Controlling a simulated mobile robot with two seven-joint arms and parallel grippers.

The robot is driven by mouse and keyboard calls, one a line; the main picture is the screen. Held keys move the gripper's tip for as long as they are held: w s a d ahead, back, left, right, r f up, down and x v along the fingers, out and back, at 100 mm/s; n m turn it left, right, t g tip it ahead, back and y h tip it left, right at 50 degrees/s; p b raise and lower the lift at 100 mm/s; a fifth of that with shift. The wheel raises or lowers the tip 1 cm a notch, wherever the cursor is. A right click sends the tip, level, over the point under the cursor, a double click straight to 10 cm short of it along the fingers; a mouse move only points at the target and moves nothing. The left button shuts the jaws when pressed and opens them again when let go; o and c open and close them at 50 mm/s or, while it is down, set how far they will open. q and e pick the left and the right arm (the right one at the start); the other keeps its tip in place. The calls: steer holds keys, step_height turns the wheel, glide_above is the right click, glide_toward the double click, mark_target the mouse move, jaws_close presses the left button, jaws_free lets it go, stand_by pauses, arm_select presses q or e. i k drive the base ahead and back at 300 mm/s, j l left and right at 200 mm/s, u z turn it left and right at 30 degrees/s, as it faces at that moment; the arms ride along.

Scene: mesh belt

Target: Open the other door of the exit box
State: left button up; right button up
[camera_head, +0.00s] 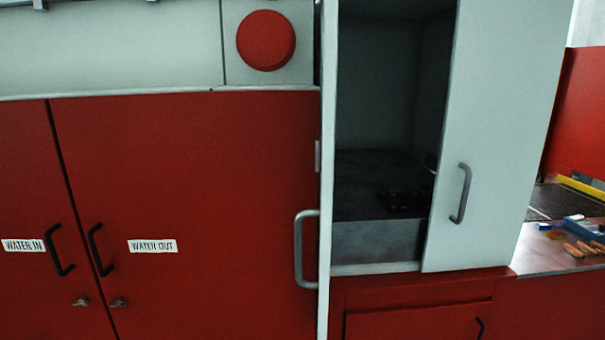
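The exit box is a pale grey cabinet with a dark interior (385,100) in the middle of the head view. Its left door (325,180) stands open and shows almost edge-on, with its bar handle (303,250) pointing left. Its right door (505,120) covers the right part of the opening and looks shut or nearly so; I cannot tell whether it is slightly ajar. The right door's grey bar handle (461,193) is near its left edge, and nothing touches it. Neither of my grippers is in view.
Red cabinet doors (190,230) with black handles and "WATER IN" and "WATER OUT" labels fill the left. A red round button (266,40) sits above them. At right, a metal ledge (545,255) holds small orange and blue items beside the mesh belt (560,202).

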mark_target(508, 55)
steer(key=j+z, duration=0.25)
steer(key=j, duration=0.15)
steer(key=k+j+z, duration=0.1)
steer(key=j+z, duration=0.15)
steer(key=k+j+z, duration=0.25)
steer(key=j, duration=0.2)
steer(key=j+z, duration=0.25)
steer(key=i+l+u, duration=0.45)
steer(key=i+l, duration=0.45)
